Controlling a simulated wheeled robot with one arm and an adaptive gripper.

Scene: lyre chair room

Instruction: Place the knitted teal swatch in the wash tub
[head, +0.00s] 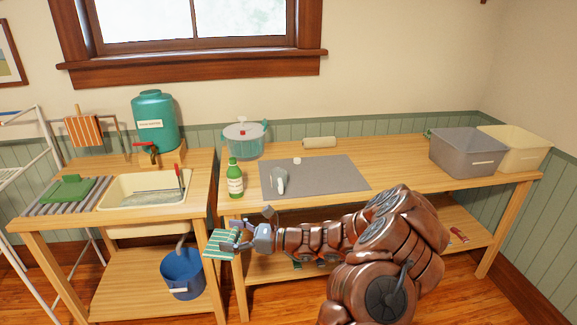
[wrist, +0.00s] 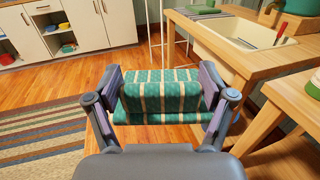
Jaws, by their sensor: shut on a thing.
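My gripper (head: 243,238) is shut on a folded teal swatch (head: 219,243) with cream stripes. In the wrist view the swatch (wrist: 160,95) spans between the two fingers of my gripper (wrist: 162,88), clear of any surface. It hangs in front of the gap between the two wooden benches, lower than their tops. A cream basin (head: 117,190) is set into the left bench, with a red-handled tool in it. A grey tub (head: 467,155) and a cream tub (head: 528,150) stand at the right bench's far right end. Their labels are too small to read.
A green bottle (head: 235,180), a lidded pot (head: 243,140) and a grey mat (head: 335,172) are on the right bench (head: 400,160). A teal dispenser (head: 154,120) stands behind the basin. A green item (head: 68,190) lies left of it. A blue bucket (head: 182,275) sits below.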

